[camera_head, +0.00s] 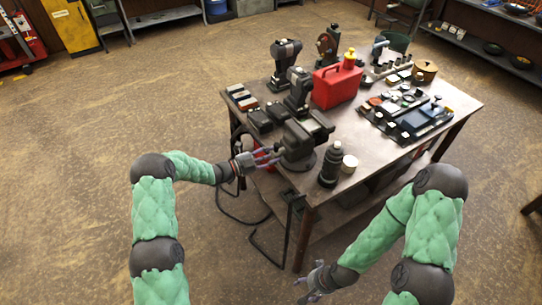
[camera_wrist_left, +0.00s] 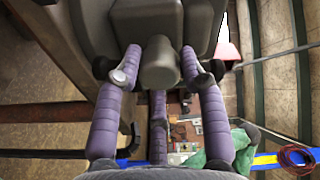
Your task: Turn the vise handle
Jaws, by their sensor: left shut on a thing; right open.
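The dark grey vise (camera_head: 300,147) stands at the front left corner of the table. In the left wrist view its grey body (camera_wrist_left: 140,15) fills the top, and a short round grey part, the vise handle (camera_wrist_left: 160,64), sticks out toward me. My left gripper (camera_head: 268,157) reaches the vise from the left. In the left wrist view the purple fingers of my left gripper (camera_wrist_left: 158,72) are shut on the handle, one on each side. A further finger shows below it. My right gripper (camera_head: 312,284) is open and empty, low in front of the table.

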